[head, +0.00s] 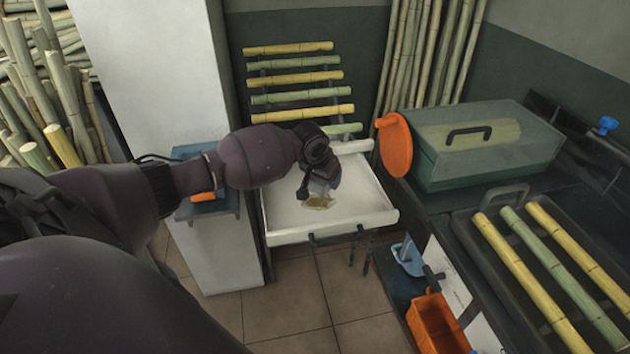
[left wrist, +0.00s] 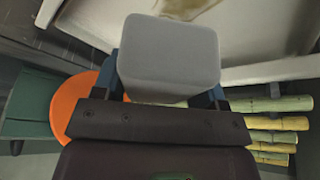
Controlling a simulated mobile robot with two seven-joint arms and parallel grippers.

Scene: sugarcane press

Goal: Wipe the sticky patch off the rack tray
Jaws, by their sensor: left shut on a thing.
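The white rack tray (head: 370,210) sticks out at the foot of the cane rack. A brown, glossy sticky patch (head: 318,202) lies on its floor near the middle, and part of it shows at the top of the left wrist view (left wrist: 192,8). My left gripper (head: 318,188) is over the tray, at the patch's back edge in the picture. It is shut on a grey block (left wrist: 168,55) with rounded corners. The block partly covers the patch in the head view. I cannot tell whether it touches the tray. My right gripper is in neither view.
Cane pieces (head: 295,78) lie on the rack behind the tray. An orange disc (head: 394,145) on a green box (head: 485,145) stands close to the tray's right. An orange bin (head: 436,322) is lower right. A white pillar (head: 150,80) stands left.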

